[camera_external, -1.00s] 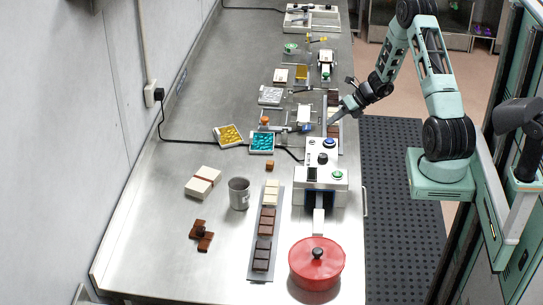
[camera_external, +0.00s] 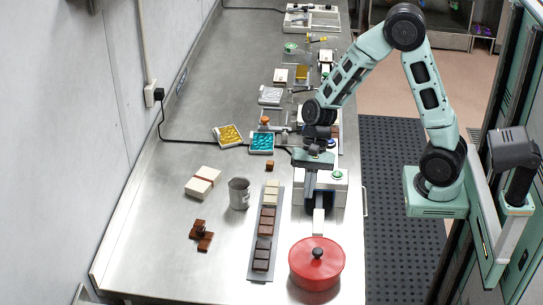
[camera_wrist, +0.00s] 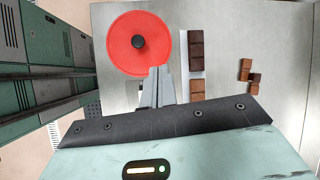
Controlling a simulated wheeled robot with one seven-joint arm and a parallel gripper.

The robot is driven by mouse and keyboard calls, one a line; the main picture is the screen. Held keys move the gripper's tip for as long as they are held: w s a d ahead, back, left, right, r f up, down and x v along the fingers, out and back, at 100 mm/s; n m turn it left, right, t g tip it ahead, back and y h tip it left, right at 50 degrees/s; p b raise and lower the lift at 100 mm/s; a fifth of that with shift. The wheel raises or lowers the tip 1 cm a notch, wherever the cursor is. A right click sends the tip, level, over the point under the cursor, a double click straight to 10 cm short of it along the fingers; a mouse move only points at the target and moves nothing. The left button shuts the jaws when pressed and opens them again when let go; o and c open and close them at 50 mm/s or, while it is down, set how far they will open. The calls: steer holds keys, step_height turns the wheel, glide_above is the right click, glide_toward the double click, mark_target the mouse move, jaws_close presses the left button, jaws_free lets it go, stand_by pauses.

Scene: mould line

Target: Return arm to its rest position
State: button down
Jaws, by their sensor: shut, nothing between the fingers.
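My gripper (camera_external: 310,188) is shut and empty. In the external view it hangs pointing down over the white machine (camera_external: 335,195) on the right side of the steel table, and hides part of that machine. In the wrist view the closed fingers (camera_wrist: 158,85) point toward the red pot (camera_wrist: 140,50), with nothing between them. The arm is bent, its elbow high above the table's right edge. I cannot tell the exact gap between the fingertips and the machine.
The red lidded pot (camera_external: 316,265) stands in front of the machine. Left of it are a tray of chocolate bars (camera_external: 265,235), a metal cup (camera_external: 239,193), a wrapped box (camera_external: 202,182) and chocolate pieces (camera_external: 201,236). Teal (camera_external: 262,143) and yellow (camera_external: 228,135) moulds lie behind. The left front table is mostly clear.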

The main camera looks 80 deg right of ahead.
steer(key=s+a+n+h+b, duration=0.2)
steer(key=s+a+n, duration=0.5)
steer(key=n, duration=0.5)
steer(key=s+a+f+n+g+h+b, duration=0.1)
steer(key=s+a+n+h+b, duration=0.2)
steer(key=s+a+n, duration=0.5)
steer(key=s+n, duration=0.3)
steer(key=s, duration=0.1)
steer(key=shift+s+f+n+h, duration=0.15)
steer(key=shift+s+n+h, duration=0.15)
steer(key=shift+n, duration=0.1)
stand_by(1.2)
